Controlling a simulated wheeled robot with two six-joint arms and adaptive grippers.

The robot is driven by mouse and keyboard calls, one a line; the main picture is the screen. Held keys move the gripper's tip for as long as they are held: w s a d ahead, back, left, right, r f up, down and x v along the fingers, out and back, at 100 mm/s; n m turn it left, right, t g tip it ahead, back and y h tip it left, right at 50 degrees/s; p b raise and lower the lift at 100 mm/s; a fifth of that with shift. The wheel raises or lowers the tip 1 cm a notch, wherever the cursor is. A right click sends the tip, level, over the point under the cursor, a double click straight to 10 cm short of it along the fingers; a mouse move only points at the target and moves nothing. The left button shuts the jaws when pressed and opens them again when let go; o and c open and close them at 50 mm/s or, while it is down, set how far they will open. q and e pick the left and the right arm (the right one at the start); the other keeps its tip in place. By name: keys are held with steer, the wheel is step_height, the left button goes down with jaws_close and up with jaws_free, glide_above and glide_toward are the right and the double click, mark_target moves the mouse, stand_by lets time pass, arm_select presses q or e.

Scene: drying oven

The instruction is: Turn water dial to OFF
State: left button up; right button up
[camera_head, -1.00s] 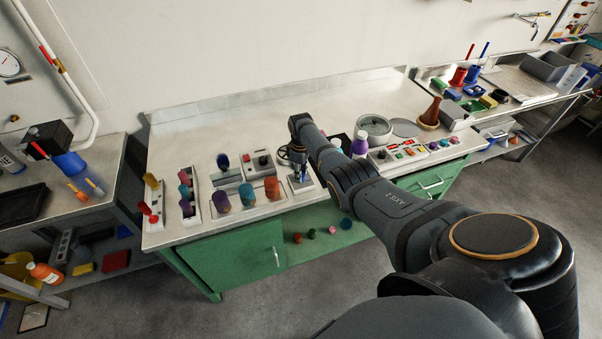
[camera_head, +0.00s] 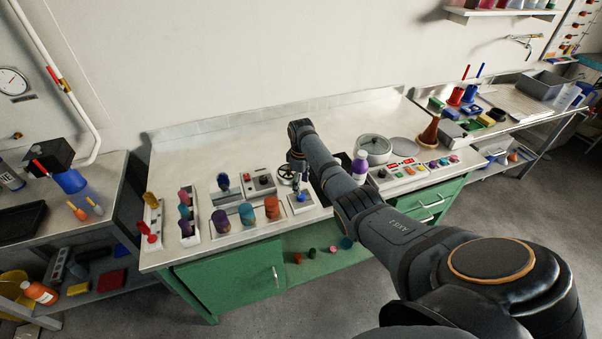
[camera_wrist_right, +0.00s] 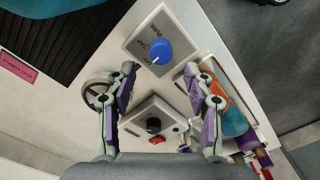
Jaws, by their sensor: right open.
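The water dial is a round blue knob (camera_wrist_right: 161,51) on a pale grey panel (camera_wrist_right: 133,43) in the wrist view. A small white mark sits at the knob's lower-left edge; the printed labels beside it are too small to read surely. In the head view the knob (camera_head: 300,197) shows on its panel at the bench front. My right gripper (camera_wrist_right: 159,72) is open and empty, its fingertips apart on either side just below the knob in the picture. In the head view the gripper (camera_head: 297,166) hangs above the panel. My left gripper is not in view.
A grey handwheel (camera_wrist_right: 97,90) lies beside the left finger. A box with a black knob and red switch (camera_wrist_right: 152,118) sits between the fingers lower down. The bench back (camera_head: 220,140) is clear.

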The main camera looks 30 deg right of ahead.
mark_target(301, 195)
step_height(301, 195, up, 7)
steer(key=shift+f, duration=0.1)
stand_by(0.5)
